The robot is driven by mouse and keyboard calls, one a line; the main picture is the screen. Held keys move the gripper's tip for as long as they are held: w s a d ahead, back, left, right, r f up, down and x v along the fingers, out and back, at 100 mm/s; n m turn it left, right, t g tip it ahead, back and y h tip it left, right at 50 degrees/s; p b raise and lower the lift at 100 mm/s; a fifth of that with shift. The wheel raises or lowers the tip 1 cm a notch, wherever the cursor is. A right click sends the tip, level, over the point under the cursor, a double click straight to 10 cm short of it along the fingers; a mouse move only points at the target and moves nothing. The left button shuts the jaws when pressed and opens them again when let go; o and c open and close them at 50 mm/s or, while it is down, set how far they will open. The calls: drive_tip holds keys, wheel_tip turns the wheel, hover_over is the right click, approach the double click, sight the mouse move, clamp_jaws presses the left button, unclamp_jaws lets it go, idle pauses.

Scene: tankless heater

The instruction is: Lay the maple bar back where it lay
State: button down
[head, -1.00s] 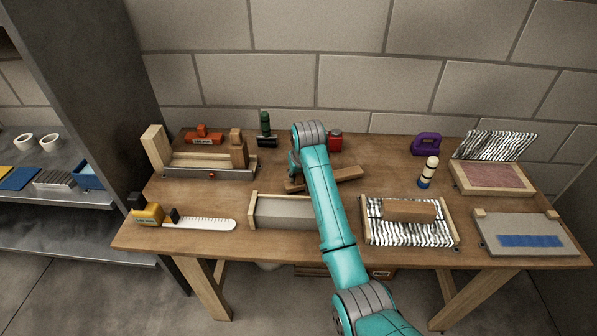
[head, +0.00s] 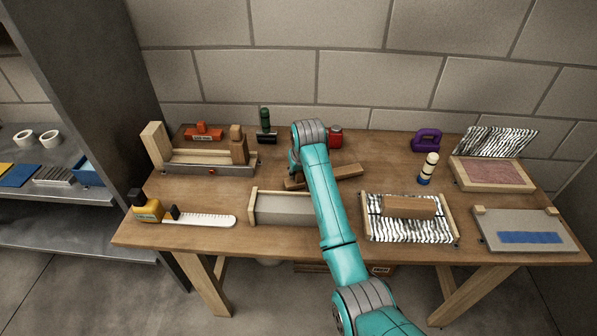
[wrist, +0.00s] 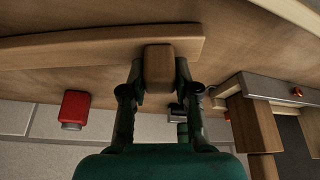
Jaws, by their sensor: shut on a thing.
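The maple bar (head: 345,174) is a long wooden strip, lying aslant at the middle back of the bench in the head view, partly hidden by my arm. In the wrist view the bar (wrist: 90,49) runs across the upper left. My gripper (wrist: 160,88) is shut on a darker brown block (wrist: 159,68) that appears to sit on the bar like a grip; I cannot tell fully how they join. My fingers are hidden behind my arm in the head view. Whether the bar touches the bench is unclear.
A red container (head: 335,137) stands behind the bar. A wooden fixture with a metal rail (head: 210,168) is to the left, and a grey block-like tray (head: 283,210) in front. A striped tray (head: 380,228) holding a brown bar (head: 409,207) is at front right.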

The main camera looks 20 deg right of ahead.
drive_tip(key=shift+f, duration=0.15)
drive_tip(key=c, duration=0.8)
unclamp_jaws()
drive_tip(key=shift+o, duration=0.2)
drive_tip(key=v, duration=1.2)
